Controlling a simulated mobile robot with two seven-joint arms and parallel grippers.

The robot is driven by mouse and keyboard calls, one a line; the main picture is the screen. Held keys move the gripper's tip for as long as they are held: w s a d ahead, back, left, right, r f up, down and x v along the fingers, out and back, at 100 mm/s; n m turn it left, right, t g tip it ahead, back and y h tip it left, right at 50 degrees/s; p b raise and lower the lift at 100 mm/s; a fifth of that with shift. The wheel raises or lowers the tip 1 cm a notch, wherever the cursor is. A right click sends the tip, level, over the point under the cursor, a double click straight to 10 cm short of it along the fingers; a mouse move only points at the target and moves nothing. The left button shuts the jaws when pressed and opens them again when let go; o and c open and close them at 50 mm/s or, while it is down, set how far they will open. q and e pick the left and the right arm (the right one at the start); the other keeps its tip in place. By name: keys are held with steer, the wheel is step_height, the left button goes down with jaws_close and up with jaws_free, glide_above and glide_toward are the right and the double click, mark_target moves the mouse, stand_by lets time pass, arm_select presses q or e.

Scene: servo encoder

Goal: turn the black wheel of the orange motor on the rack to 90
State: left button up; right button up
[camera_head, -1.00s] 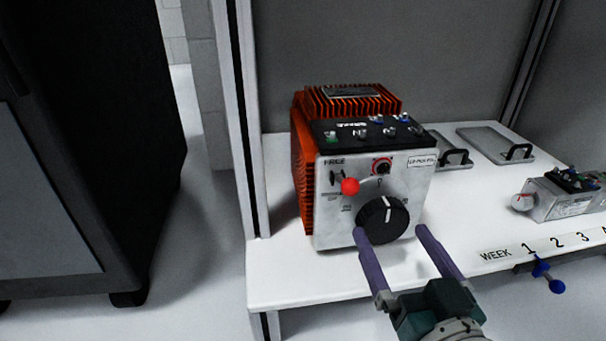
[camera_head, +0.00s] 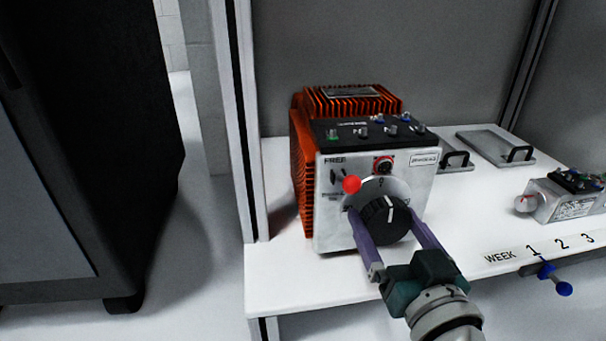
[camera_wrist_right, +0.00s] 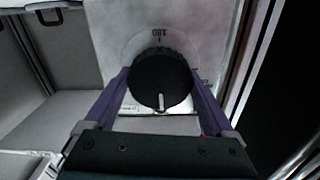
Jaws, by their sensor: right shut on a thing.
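The orange motor (camera_head: 301,172) with a grey front panel stands on the white rack shelf. Its black wheel (camera_head: 384,222) has a white mark that points up and slightly right in the head view. In the right wrist view the wheel (camera_wrist_right: 161,80) fills the middle, its white mark at the bottom edge and an upside-down "180" on the plate above it. My right gripper (camera_head: 384,214) has its purple fingers on either side of the wheel, shut on it; the fingers also flank it in the wrist view (camera_wrist_right: 160,86). My left gripper is not in view.
A red ball-ended lever (camera_head: 351,184) sticks out close to the upper left of the wheel. A smaller grey device (camera_head: 567,198) and flat plates with black handles (camera_head: 497,146) lie to the right. A rack post (camera_head: 246,120) stands at left.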

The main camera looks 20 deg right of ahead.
steer(key=shift+c, duration=1.4)
steer(key=shift+n+p, duration=0.45)
steer(key=shift+n, duration=0.05)
steer(key=shift+n+p, duration=0.7)
steer(key=shift+n, duration=0.4)
steer(key=n+p, duration=0.1)
steer(key=n, duration=0.2)
steer(key=shift+n, duration=0.3)
steer(key=n+p, duration=0.1)
steer(key=n, duration=0.3)
steer(key=shift+a+f+n, duration=0.1)
steer(key=shift+n, duration=0.2)
steer(key=n, duration=0.6)
